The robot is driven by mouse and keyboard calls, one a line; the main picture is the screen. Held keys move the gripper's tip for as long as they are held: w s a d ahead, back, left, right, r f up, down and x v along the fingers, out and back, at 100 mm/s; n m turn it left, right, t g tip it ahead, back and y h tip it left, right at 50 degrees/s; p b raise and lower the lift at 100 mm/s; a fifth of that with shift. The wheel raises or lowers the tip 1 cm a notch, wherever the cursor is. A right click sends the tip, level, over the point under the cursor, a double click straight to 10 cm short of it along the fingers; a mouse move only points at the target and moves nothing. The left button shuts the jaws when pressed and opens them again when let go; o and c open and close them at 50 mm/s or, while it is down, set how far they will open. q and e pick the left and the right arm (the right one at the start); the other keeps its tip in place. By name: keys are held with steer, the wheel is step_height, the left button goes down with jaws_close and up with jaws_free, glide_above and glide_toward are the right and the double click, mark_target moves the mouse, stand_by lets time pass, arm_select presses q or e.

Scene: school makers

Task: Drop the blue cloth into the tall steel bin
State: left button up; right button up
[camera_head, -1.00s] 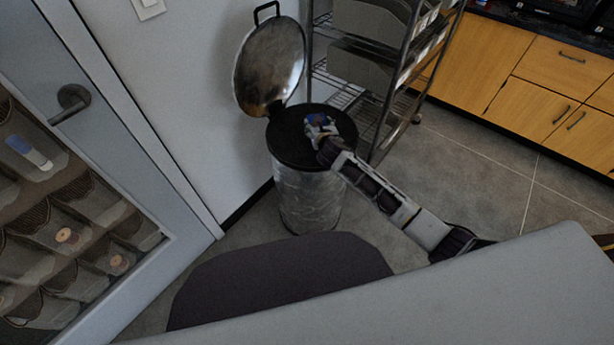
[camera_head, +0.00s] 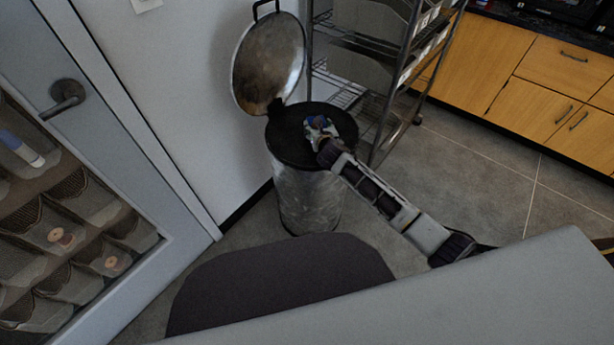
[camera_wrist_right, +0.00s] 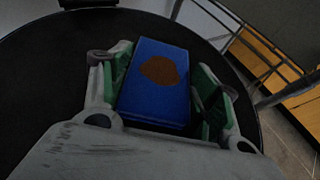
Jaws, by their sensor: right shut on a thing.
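The tall steel bin (camera_head: 307,197) stands on the floor by the wall, its round lid (camera_head: 268,64) swung up and back. My right gripper (camera_head: 319,124) is over the bin's dark top. In the right wrist view my right gripper (camera_wrist_right: 163,92) is shut on the blue cloth (camera_wrist_right: 152,105), a folded blue block with a brown patch. The black round top of the bin (camera_wrist_right: 50,85) fills the view beneath it. My left gripper is not in view.
A wire shelf rack (camera_head: 392,80) with grey bins stands just right of the bin. A glass-fronted door (camera_head: 150,190) is at the left. Wooden drawers (camera_head: 540,95) are at the back right. A dark rounded seat-like shape (camera_head: 280,280) and a grey surface (camera_head: 480,300) lie in front.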

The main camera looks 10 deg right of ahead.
stand_by(0.4)
steer(key=o, duration=0.9)
steer(key=shift+s, duration=0.15)
steer(key=v, duration=1.1)
steer(key=shift+s, duration=0.3)
steer(key=shift+r, duration=0.1)
stand_by(0.4)
steer(key=shift+s, duration=0.1)
